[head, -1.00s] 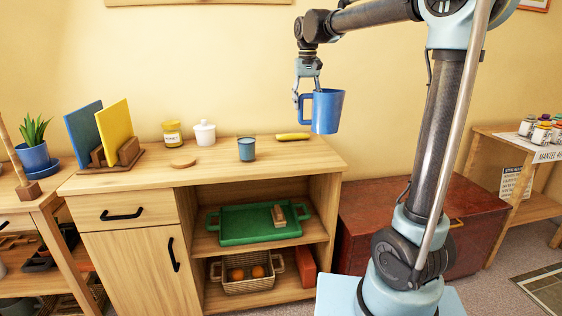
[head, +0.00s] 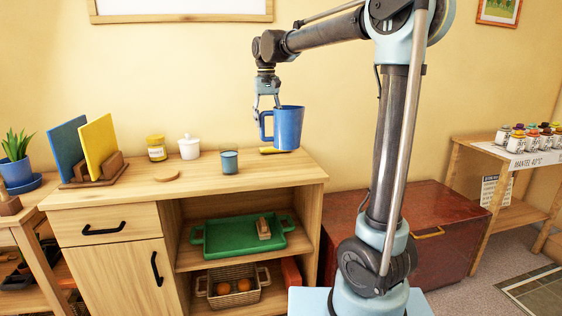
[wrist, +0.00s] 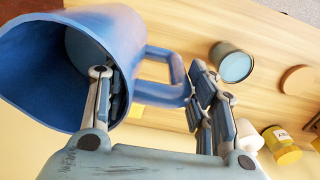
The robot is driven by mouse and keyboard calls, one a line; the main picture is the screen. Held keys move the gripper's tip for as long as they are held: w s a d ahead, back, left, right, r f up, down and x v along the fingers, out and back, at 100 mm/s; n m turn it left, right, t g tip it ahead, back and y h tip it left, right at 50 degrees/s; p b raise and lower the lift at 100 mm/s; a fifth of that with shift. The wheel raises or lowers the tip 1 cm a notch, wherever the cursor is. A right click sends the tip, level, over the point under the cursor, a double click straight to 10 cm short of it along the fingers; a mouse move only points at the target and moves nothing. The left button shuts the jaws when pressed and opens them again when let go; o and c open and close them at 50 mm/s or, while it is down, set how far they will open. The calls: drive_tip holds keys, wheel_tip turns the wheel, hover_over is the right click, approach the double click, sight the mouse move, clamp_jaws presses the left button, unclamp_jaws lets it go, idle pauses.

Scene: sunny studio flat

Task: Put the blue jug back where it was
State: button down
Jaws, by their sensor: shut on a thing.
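The blue jug (head: 289,127) is in my gripper (head: 266,106), upright over the back right part of the wooden cabinet top (head: 210,190). Its handle points left in the head view. In the wrist view one finger of my gripper (wrist: 150,88) reaches inside the mouth of the jug (wrist: 40,75); the other is outside, beside the handle. I cannot tell whether the jug's base touches the top. A yellow item (head: 267,151) lies on the top, partly hidden by the jug.
On the top stand a blue-grey cup (head: 229,163), a white lidded pot (head: 189,148), a yellow jar (head: 156,149), a round wooden disc (head: 166,176) and a rack with boards (head: 99,148). The front right of the top is clear. A reddish chest (head: 440,225) stands to the right.

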drive_tip(key=shift+f, duration=4.65)
drive_tip(key=c, duration=0.7)
unclamp_jaws()
wheel_tip(320, 180, up, 12)
drive_tip(key=shift+r, duration=0.1)
